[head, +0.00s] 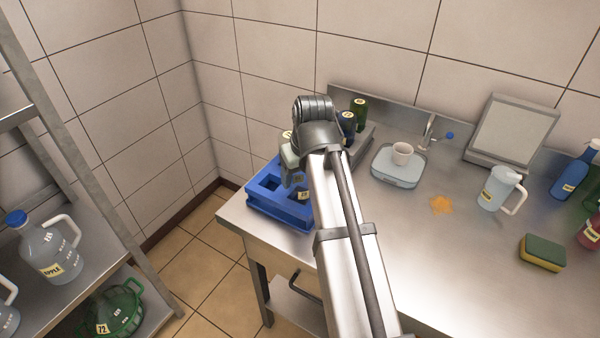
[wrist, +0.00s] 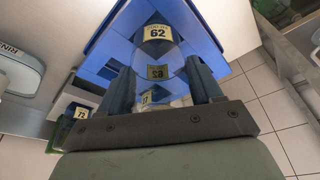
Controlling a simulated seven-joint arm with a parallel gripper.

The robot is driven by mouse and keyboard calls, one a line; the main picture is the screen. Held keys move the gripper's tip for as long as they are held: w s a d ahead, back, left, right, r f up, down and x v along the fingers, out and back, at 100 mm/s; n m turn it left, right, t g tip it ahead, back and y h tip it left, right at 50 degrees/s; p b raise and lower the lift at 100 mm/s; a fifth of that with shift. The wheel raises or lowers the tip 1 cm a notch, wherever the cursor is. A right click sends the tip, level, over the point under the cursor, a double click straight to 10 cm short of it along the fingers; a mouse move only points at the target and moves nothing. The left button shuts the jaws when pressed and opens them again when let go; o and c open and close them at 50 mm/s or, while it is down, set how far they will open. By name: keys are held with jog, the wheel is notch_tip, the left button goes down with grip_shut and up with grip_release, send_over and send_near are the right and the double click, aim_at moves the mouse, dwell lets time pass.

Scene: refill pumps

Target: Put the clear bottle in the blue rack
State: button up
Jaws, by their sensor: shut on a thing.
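The blue rack (head: 262,208) stands on the left end of the steel counter, and its blue walls (wrist: 105,45) fill the top of the wrist view. The clear bottle (wrist: 158,52) has yellow labels, one reading 62. It sits between the two fingers of my gripper (wrist: 158,68), which are shut on it. In the head view my gripper (head: 292,163) is over the rack, and my arm covers most of the bottle and the rack's right side. I cannot tell whether the bottle's base rests in a compartment.
Dark bottles (head: 347,124) stand just behind my arm. A shelf with an apple jug (head: 47,248) is at the left.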

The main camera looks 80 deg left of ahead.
jog(key=shift+f, duration=0.4)
jog(key=o, duration=1.3)
jog(key=shift+r, duration=4.5)
